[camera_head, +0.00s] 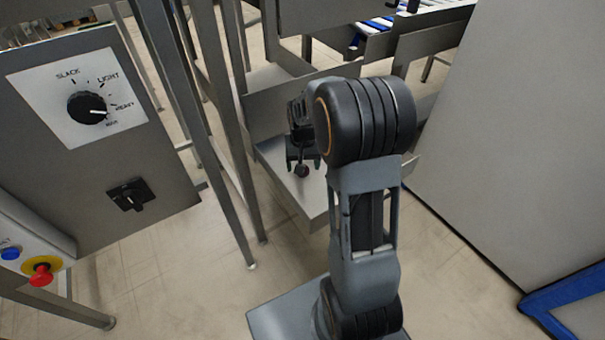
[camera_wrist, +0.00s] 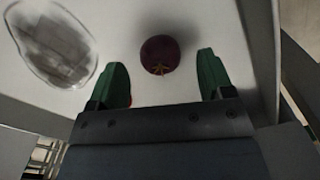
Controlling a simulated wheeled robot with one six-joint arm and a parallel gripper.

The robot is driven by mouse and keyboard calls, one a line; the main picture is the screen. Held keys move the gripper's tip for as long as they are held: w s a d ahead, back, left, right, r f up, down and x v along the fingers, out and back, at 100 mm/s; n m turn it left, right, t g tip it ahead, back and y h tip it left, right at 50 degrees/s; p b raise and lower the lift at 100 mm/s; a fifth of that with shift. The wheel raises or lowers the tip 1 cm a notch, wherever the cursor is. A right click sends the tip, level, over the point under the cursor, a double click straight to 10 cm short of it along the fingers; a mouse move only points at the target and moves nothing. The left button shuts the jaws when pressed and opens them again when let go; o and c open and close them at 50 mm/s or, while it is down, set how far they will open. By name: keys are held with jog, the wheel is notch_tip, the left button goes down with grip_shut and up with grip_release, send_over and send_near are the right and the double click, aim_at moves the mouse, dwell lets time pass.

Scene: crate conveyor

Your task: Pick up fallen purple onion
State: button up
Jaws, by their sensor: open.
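The purple onion (camera_wrist: 160,53) is dark and round, with a small brownish tip facing my gripper in the wrist view. It rests on the pale bottom of a metal tray (camera_head: 323,212). In the head view the onion (camera_head: 302,171) shows small, just below my gripper. My gripper (camera_wrist: 160,80) is open, with one green fingertip on each side of the onion's near edge. The onion lies between and slightly beyond the fingertips, with visible gaps on both sides. Nothing is held.
A clear plastic-like oval item (camera_wrist: 52,42) lies left of the onion in the tray. The tray's raised wall (camera_wrist: 262,45) runs close on the right. Metal legs (camera_head: 228,140) and a control panel (camera_head: 95,125) stand left; a large grey panel (camera_head: 505,140) stands right.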

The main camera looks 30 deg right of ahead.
notch_tip(320, 180, down, 2)
jog(key=shift+f, duration=0.15)
jog(key=shift+c, duration=0.3)
jog(key=c, duration=0.9)
jog(key=shift+c, duration=0.2)
